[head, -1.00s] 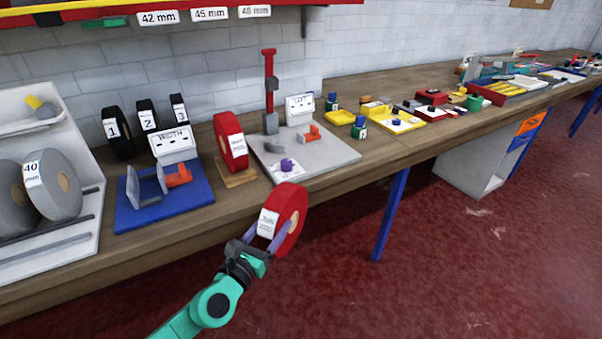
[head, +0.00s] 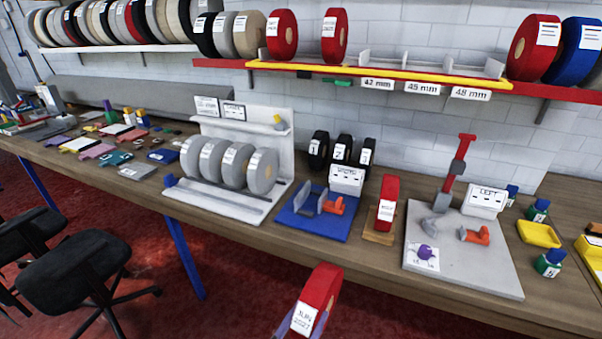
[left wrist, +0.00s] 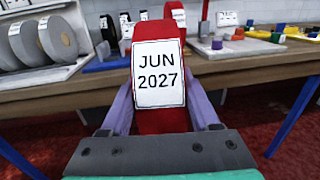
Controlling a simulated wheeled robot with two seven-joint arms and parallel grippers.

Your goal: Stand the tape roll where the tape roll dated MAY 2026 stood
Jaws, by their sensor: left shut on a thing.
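My left gripper (left wrist: 160,104) is shut on a red tape roll (head: 324,288), held upright in front of the bench. The roll's white label (left wrist: 158,74) reads JUN 2027 in the left wrist view. Another red roll (head: 389,189) stands on a small wooden base (head: 379,237) on the bench; its label is too small to read. Two red rolls (head: 281,36) (head: 334,36) stand at the left of the yellow-fronted wall shelf (head: 400,79); I cannot read their dates. No label reading MAY 2026 is legible. My right gripper is out of view.
White dividers stand on the shelf above the 42, 45 and 48 mm tags (head: 424,88), with empty room between. On the bench (head: 300,262) are grey rolls in a white rack (head: 240,205), a blue fixture (head: 318,228) and a grey plate (head: 470,262) with a red post.

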